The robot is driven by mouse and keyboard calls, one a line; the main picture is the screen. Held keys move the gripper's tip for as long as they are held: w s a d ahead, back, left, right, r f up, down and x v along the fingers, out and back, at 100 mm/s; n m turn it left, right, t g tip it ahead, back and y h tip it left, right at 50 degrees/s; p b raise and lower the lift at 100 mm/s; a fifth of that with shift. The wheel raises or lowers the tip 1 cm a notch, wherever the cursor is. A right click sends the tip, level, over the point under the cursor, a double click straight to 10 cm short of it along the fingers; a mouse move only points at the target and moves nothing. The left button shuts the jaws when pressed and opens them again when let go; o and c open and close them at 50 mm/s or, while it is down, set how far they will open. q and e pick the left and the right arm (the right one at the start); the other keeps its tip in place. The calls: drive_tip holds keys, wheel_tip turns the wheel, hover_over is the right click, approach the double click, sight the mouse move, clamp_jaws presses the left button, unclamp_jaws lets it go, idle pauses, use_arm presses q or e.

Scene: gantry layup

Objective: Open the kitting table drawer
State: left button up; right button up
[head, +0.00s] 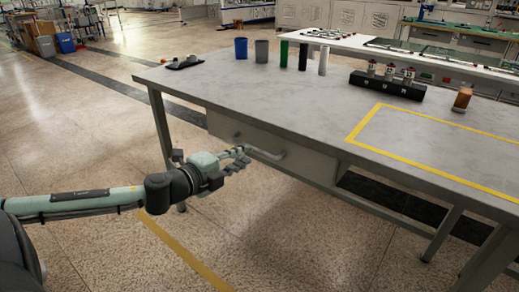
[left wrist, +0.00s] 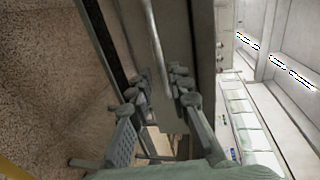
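The kitting table (head: 300,95) has a grey drawer (head: 225,127) under its near edge, and its front looks flush with the table frame. A pale bar handle (head: 267,154) runs along the drawer front. My left gripper (head: 240,160) is at the left end of this handle. In the left wrist view, the fingers of my left gripper (left wrist: 163,88) stand apart, and the handle bar (left wrist: 156,45) runs down between their tips. I cannot tell whether either finger touches the bar. My right gripper is not in view.
On the tabletop stand a blue cup (head: 241,48), a grey cup (head: 262,50), several upright cylinders (head: 303,57) and a black holder (head: 387,86). A yellow taped outline (head: 375,120) marks the right part. The floor (head: 250,235) before the drawer is clear.

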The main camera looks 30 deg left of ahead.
sight(257, 150)
use_arm(q)
drive_tip(key=shift+x, duration=1.05)
drive_tip(key=shift+b+x, duration=0.35)
drive_tip(key=shift+x, duration=1.85)
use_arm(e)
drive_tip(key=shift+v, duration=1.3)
use_arm(q)
drive_tip(key=shift+a, duration=0.1)
drive_tip(key=shift+c, duration=0.3)
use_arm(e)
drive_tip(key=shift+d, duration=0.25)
use_arm(q)
clamp_jaws()
